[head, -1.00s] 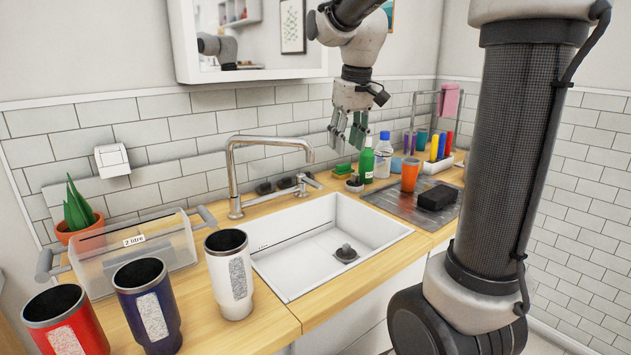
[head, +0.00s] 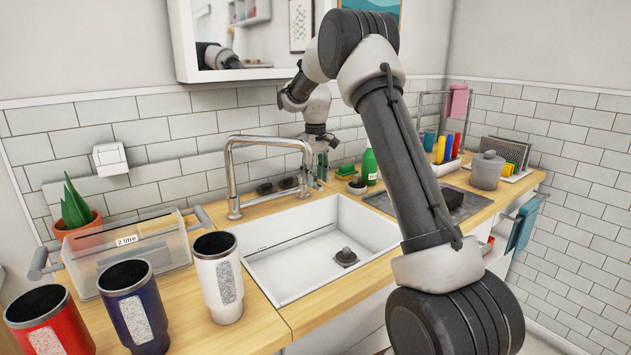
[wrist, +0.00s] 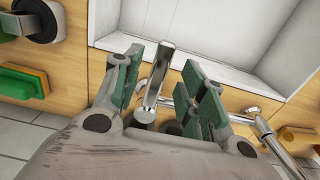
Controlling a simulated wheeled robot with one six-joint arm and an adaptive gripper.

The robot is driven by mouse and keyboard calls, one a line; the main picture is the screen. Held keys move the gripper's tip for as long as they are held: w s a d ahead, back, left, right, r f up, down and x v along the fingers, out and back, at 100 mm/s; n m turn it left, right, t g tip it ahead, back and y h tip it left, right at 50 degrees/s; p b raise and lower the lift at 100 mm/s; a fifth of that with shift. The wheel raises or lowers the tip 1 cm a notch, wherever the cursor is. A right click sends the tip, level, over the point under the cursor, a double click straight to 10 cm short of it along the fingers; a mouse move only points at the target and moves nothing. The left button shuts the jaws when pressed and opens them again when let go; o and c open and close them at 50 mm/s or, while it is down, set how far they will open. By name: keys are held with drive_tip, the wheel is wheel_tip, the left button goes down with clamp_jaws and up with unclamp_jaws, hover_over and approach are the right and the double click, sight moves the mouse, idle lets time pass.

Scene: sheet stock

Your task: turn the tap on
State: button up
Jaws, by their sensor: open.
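The chrome tap (head: 230,172) stands behind the white sink (head: 262,262), its spout arching over the basin. Its lever handle (head: 304,172) is at the right end of the tap body. My gripper (head: 321,170) points down at that handle. In the wrist view the green-padded fingers of my gripper (wrist: 163,78) are open, with the upright chrome lever (wrist: 157,78) between them. I cannot tell whether either pad touches it. The tap's horizontal pipe (wrist: 185,103) runs behind the right fingers. No water shows.
A green bottle (head: 369,167) and a green-and-yellow sponge (head: 345,170) stand right of the gripper. White (head: 219,275), blue (head: 140,305) and red (head: 50,322) tumblers and a clear measuring box (head: 150,262) are at the left. The sink basin is empty.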

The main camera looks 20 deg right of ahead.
drive_tip(key=shift+f, duration=0.9)
clamp_jaws()
drive_tip(key=shift+w+d+n, duration=0.35)
drive_tip(key=shift+d+n, duration=0.3)
drive_tip(key=shift+n, duration=0.4)
drive_tip(key=shift+w+d+n, duration=0.3)
drive_tip(key=shift+d+n, duration=0.3)
drive_tip(key=shift+n, duration=0.5)
drive_tip(key=shift+w+d+n, duration=0.35)
drive_tip(key=shift+d+n, duration=0.3)
drive_tip(key=shift+n, duration=0.4)
